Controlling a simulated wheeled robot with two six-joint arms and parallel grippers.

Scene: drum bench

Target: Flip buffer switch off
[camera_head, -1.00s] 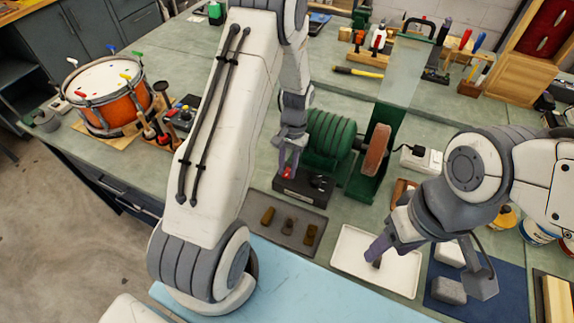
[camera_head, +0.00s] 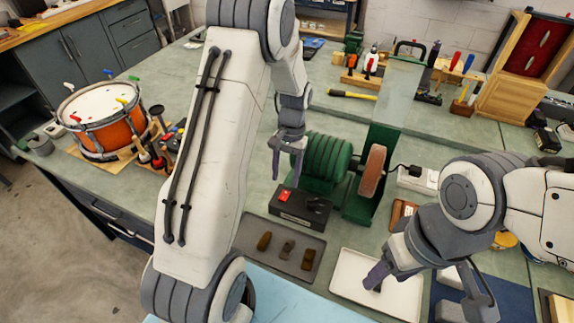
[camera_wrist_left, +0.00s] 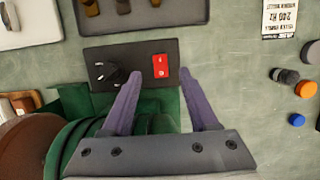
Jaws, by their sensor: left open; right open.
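The buffer is a green machine (camera_head: 325,162) with a brown wheel (camera_head: 372,171). In front of it sits a black switch box (camera_head: 300,206) with a red rocker switch (camera_head: 284,195) and a dark knob (camera_head: 318,204). The wrist view shows the red rocker (camera_wrist_left: 160,66) beside the knob (camera_wrist_left: 112,74); which way it is tipped is hard to tell. My left gripper (camera_head: 287,172) is open and empty, above and behind the box, apart from the switch. Its fingers (camera_wrist_left: 165,98) straddle the rocker's position in the wrist view. My right gripper (camera_head: 380,278) hangs over a white tray (camera_head: 345,290).
A dark tray (camera_head: 270,258) with several brown blocks lies in front of the box. An orange drum (camera_head: 115,130) stands at left, beside a tool holder. A power strip (camera_head: 415,180) is right of the wheel.

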